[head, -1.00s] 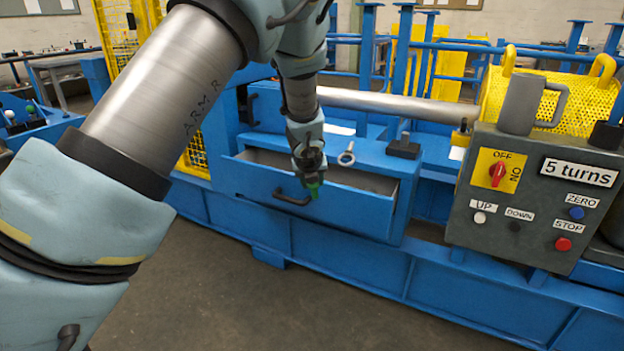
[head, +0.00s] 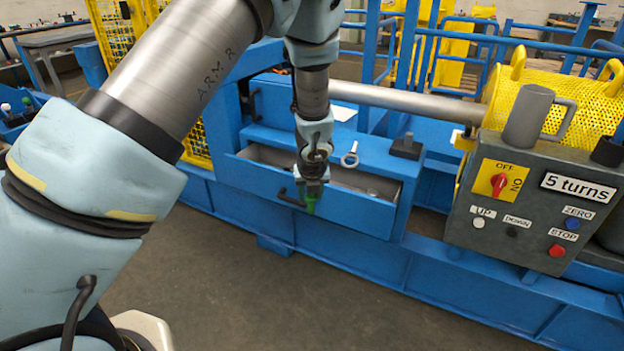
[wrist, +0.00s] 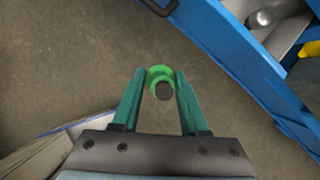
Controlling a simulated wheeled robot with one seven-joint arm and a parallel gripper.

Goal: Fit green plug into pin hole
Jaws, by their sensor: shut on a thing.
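My gripper (head: 311,190) is shut on the green plug (head: 310,206), which hangs below the fingertips in front of the open blue drawer (head: 355,205). In the wrist view, the plug (wrist: 160,74) shows between the two fingers as a green ring with a dark round end. Floor lies behind it in that view. I cannot make out the pin hole in either view.
A ring-ended metal part (head: 350,158) and a dark block with an upright stud (head: 407,147) rest on the blue top above the drawer. A control box (head: 520,215) with a grey mug (head: 530,115) stands at right. The floor in front is clear.

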